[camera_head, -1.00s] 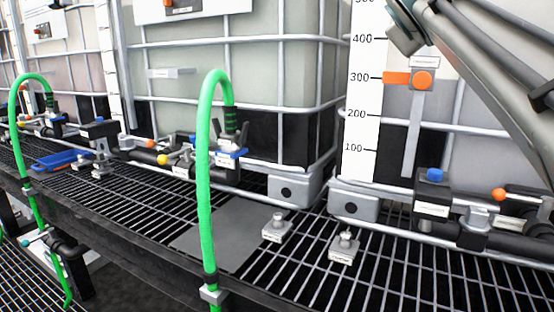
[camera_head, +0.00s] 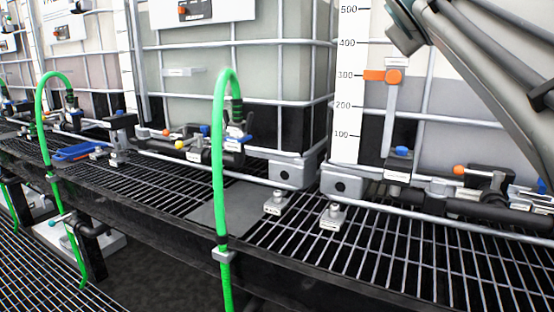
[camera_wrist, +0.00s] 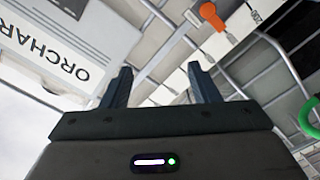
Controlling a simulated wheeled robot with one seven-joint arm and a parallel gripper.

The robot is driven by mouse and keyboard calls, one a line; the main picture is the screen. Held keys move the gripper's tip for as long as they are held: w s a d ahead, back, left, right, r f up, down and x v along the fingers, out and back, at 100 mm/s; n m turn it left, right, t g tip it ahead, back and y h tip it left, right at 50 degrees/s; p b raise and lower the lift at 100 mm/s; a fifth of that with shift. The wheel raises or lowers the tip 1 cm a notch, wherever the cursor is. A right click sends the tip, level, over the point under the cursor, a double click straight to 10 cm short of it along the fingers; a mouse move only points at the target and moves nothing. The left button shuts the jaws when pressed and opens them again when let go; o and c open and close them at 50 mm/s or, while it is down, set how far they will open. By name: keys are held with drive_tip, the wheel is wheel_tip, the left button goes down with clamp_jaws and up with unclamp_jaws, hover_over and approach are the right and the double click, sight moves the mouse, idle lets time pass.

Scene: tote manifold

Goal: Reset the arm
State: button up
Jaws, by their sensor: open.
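My gripper (camera_wrist: 160,84) shows in the wrist view with its two dark fingers spread apart and nothing between them. Beyond the fingers, in that view, are a white sign with upside-down lettering (camera_wrist: 62,50), metal cage bars and an orange tag (camera_wrist: 210,14). In the head view my arm crosses the upper right corner, and the fingers are outside that picture.
Caged totes (camera_head: 230,75) stand in a row behind a black grating ledge (camera_head: 350,255). A green hose (camera_head: 218,170) arches up in front, with another at left (camera_head: 42,120). Valves and pipes (camera_head: 470,195) run along the tote fronts.

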wheel_tip(320, 180, down, 14)
drive_tip(key=s+a+m+g+y+p, duration=0.1)
drive_tip(key=s+a+g+y+p, duration=0.3)
drive_tip(key=p, duration=1)
drive_tip(key=s+a+f+m+g+y+p, duration=0.2)
drive_tip(key=s+a+f+g+y+p, duration=0.2)
drive_tip(key=s+f+g+p, duration=0.5)
drive_tip(key=s+f+p, duration=0.2)
drive_tip(key=s+f, duration=0.1)
drive_tip(key=shift+s+f+m+p, duration=0.15)
drive_tip(key=shift+f+m+p, duration=0.1)
drive_tip(key=shift+m+p, duration=0.1)
drive_tip(key=shift+a, duration=0.1)
drive_tip(key=c, duration=0.4)
